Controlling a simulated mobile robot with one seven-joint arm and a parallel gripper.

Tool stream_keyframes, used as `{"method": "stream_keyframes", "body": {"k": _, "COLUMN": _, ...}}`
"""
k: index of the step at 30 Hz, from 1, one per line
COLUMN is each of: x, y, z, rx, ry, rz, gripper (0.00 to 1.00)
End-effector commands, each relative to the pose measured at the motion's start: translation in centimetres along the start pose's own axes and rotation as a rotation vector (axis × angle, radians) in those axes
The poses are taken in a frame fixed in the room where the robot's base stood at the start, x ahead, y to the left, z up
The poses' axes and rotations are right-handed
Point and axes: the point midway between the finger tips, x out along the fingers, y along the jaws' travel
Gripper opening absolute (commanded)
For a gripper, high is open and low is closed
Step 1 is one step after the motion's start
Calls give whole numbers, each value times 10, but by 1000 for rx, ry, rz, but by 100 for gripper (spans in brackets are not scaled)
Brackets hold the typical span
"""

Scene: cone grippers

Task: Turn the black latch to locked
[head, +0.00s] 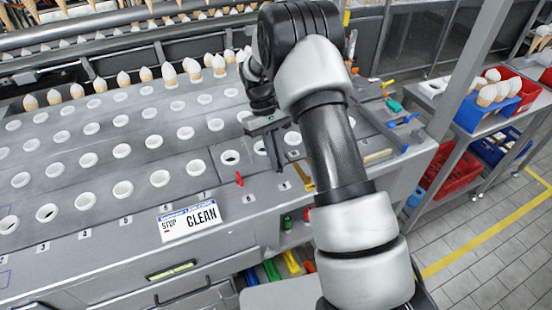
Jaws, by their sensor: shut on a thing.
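My gripper (275,163) points down over the grey metal counter, near its front right part. Its fingers are together on a small dark thing that appears to be the black latch. The fingers and the low viewing size hide most of the latch, so I cannot tell which way it is turned. A red latch (239,179) stands upright just left of my gripper. A yellow latch (305,180) shows to its right, partly beside my arm.
The counter (92,215) has rows of white ring holders, with several filled cones (145,75) along the back. A STOP/CLEAN sign (190,221) is at the front edge. Coloured tools (398,121) lie right of my arm. A shelf holds a blue cone box (488,110) and red bins.

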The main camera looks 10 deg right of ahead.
Motion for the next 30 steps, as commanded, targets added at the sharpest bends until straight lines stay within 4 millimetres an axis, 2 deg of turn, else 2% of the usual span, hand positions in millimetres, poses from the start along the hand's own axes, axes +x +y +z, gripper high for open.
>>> {"method": "stream_keyframes", "body": {"k": 9, "x": 1, "y": 1, "z": 0, "rx": 119, "ry": -1, "rz": -50, "gripper": 0}}
{"method": "stream_keyframes", "body": {"k": 26, "x": 1, "y": 1, "z": 0, "rx": 144, "ry": -1, "rz": -60, "gripper": 0}}
{"method": "stream_keyframes", "body": {"k": 27, "x": 1, "y": 1, "z": 0, "rx": 144, "ry": -1, "rz": -60, "gripper": 14}}
{"method": "stream_keyframes", "body": {"k": 30, "x": 1, "y": 1, "z": 0, "rx": 143, "ry": -1, "rz": -60, "gripper": 27}}
